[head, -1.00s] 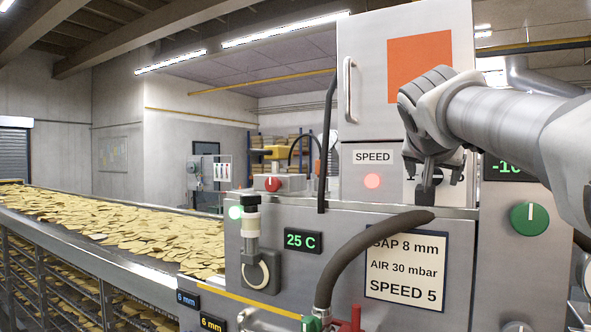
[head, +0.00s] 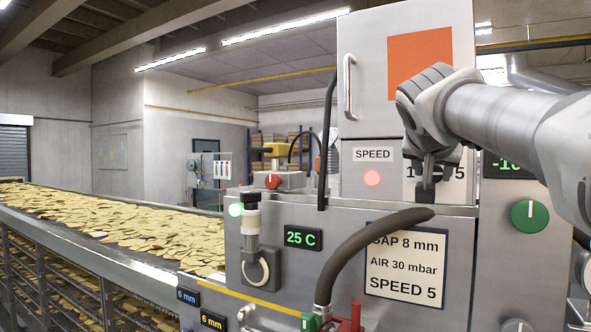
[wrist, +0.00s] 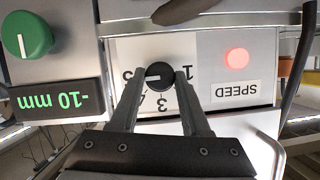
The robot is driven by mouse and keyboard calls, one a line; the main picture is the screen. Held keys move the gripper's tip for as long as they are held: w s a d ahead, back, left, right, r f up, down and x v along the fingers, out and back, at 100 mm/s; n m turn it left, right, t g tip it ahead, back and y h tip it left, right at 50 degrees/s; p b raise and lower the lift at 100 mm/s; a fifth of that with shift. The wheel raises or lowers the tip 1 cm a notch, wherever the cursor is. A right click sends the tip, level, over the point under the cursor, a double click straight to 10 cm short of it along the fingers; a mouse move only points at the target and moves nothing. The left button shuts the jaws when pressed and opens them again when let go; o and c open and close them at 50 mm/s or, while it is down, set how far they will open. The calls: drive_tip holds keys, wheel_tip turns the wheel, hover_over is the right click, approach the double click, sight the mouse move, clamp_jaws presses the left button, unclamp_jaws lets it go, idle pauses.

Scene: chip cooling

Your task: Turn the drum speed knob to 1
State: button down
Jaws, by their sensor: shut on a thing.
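The drum speed knob (wrist: 160,76) is a round black knob with a white pointer mark, on a white dial plate (wrist: 161,47). In the wrist view the dial is upside down, with 1 to the right of the knob and 5 to the left. The pointer appears to lie toward the 5 side. My gripper (wrist: 161,78) is shut on the knob, one finger on each side. In the head view my gripper (head: 428,183) covers most of the knob, between the printed 1 and 5.
A SPEED label (head: 374,154) and a lit red lamp (head: 372,178) sit left of the dial. A green knob (head: 529,215) is on the right panel. A card (head: 406,262) reads SPEED 5. A dark hose (head: 365,250) arches in front.

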drive_tip(key=shift+w+a+f+n+g+h+b, duration=0.15)
drive_tip(key=shift+n+g+h+b, duration=0.4)
drive_tip(key=shift+n+h, duration=1.15)
drive_tip(key=shift+a+f+n+g+h+b, duration=0.15)
drive_tip(key=shift+n+h+b, duration=0.7)
drive_tip(key=shift+n, duration=1.7)
drive_tip(key=shift+w+a+n+g+h+b, duration=0.15)
drive_tip(key=shift+n+g+h+b, duration=0.25)
drive_tip(key=shift+n+h+b, duration=1.15)
drive_tip(key=shift+n+y+p, duration=0.4)
drive_tip(key=shift+n+p, duration=0.3)
drive_tip(key=shift+p, duration=0.1)
drive_tip(key=shift+c, duration=1.9)
unclamp_jaws()
drive_tip(key=shift+s, duration=0.1)
